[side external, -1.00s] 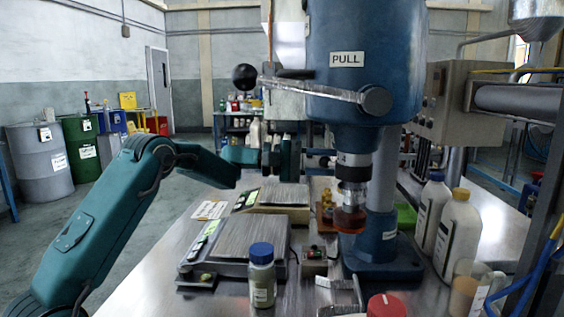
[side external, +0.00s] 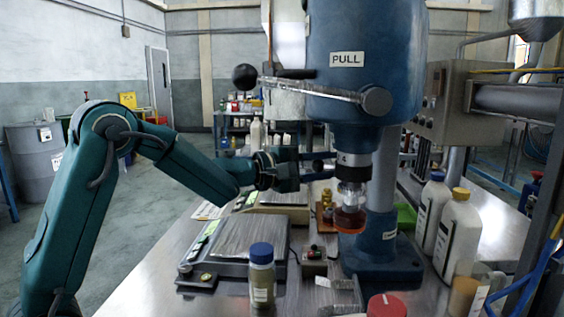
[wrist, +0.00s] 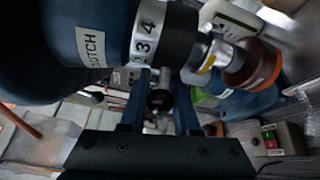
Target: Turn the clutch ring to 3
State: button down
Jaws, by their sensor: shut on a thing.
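The clutch ring (side external: 344,159) is a dark collar with a white number band, under the blue machine head (side external: 365,60). In the wrist view the ring (wrist: 168,42) shows 2, 3 and 4, with 3 roughly across from the CLUTCH label (wrist: 92,47). I cannot make out an index mark. My gripper (side external: 318,165) reaches the ring from the left. In the wrist view its two fingers (wrist: 161,98) stand on either side of a dark round-ended peg (wrist: 160,97) at the ring, shut on it. The exact finger contact is partly hidden.
An amber-red cup-like part (side external: 348,219) hangs below the ring, close to the gripper. The PULL lever (side external: 310,90) crosses above. A blue-capped bottle (side external: 262,278), a scale (side external: 238,245) and white bottles (side external: 457,232) stand on the bench.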

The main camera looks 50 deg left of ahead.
aim_at(313, 166)
jog(key=shift+y, duration=0.3)
jog(key=c, duration=0.6)
grip_release()
jog(key=shift+s, duration=0.15)
jog(key=shift+v, duration=2.45)
